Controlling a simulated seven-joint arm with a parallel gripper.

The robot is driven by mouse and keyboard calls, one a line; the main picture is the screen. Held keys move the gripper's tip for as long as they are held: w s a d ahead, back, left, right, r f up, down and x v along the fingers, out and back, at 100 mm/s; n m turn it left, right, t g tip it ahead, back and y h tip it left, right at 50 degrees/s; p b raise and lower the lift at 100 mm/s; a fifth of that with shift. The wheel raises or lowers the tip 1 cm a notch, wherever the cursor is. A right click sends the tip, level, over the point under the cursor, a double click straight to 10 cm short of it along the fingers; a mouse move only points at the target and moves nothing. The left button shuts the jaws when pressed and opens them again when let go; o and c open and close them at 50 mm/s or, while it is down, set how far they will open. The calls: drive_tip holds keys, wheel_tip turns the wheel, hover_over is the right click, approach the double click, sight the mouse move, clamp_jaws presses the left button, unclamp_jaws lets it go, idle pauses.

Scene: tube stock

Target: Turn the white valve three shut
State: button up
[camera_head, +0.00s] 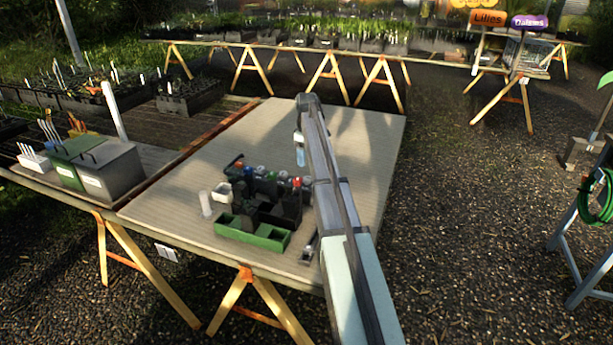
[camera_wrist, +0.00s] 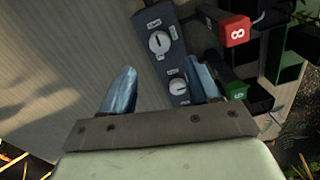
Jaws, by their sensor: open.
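A dark panel (camera_wrist: 172,62) in the wrist view carries two white round knobs with small white labels. The upper white knob (camera_wrist: 159,42) shows a dark pointer mark; the lower white knob (camera_wrist: 178,87) is smaller in view and lies between my fingers, nearer the right one. The label text is too small to read, so I cannot tell which knob is valve three. My gripper (camera_wrist: 160,88) is open and empty, its right finger overlapping the panel's right side in view. In the head view my gripper (camera_head: 300,152) hangs above the table, behind the dark group of boxes.
The head view shows a green tray (camera_head: 268,238) and a white cylinder (camera_head: 206,204) on the table (camera_head: 180,185). The table's far part is clear.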

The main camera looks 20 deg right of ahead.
sight(306, 177)
wheel_tip(306, 177, down, 9)
drive_tip(key=shift+r, duration=0.15)
drive_tip(key=shift+c, duration=0.2)
drive_tip(key=c, duration=1)
